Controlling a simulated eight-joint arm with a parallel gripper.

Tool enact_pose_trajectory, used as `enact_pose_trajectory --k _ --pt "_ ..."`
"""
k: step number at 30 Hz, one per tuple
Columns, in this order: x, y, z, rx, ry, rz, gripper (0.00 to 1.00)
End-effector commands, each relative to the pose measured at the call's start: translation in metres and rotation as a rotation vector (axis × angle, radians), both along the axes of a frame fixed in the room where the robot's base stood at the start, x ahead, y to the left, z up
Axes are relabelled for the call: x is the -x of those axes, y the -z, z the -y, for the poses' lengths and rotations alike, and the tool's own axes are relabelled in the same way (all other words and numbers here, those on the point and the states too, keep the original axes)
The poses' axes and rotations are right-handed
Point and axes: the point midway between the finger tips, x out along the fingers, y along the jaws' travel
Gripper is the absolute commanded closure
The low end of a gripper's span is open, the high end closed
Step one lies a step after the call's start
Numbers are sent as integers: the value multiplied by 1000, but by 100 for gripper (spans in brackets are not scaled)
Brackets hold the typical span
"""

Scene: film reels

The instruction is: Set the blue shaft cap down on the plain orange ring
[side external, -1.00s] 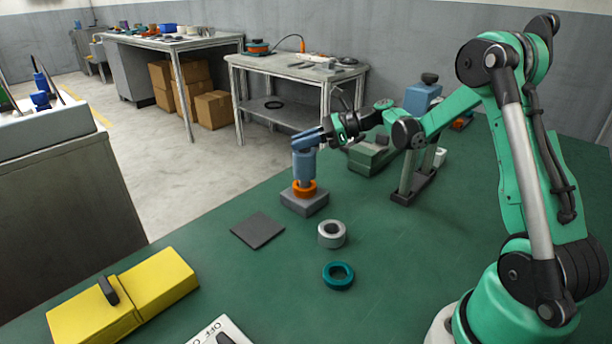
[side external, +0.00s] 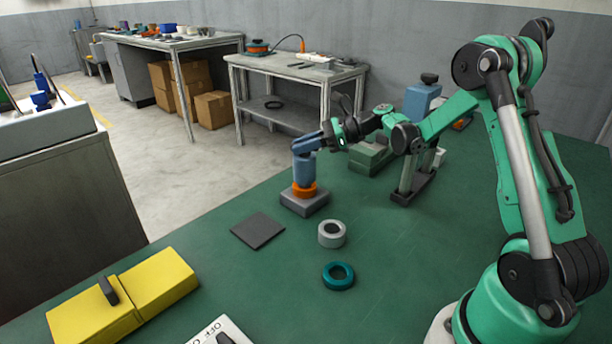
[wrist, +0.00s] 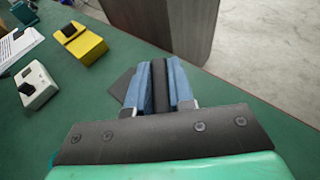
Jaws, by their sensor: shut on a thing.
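The blue shaft cap (side external: 303,172) is upright at the orange ring (side external: 304,191), its lower end meeting the ring's top with no clear gap in the side view. The orange ring lies on a grey block (side external: 304,204) on the green table. My gripper (side external: 305,147) reaches in from the right and is shut on the upper part of the cap. In the wrist view my gripper (wrist: 160,85) shows as blue sides with a dark strip between them. The ring is hidden there, and I cannot tell finger from cap clearly.
A dark square pad (side external: 258,230), a pale grey ring (side external: 331,233) and a teal ring (side external: 338,275) lie nearer the camera. A yellow box (side external: 125,297) is at the front left. A green block (side external: 370,158) and a dark-based stand (side external: 412,190) are to the right.

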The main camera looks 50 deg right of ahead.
Motion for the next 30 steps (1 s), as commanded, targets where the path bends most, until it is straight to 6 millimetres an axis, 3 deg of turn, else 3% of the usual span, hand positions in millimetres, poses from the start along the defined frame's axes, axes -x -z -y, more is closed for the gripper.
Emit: enact_pose_trajectory --k 30 --pt "0 12 0 -1 0 1 100"
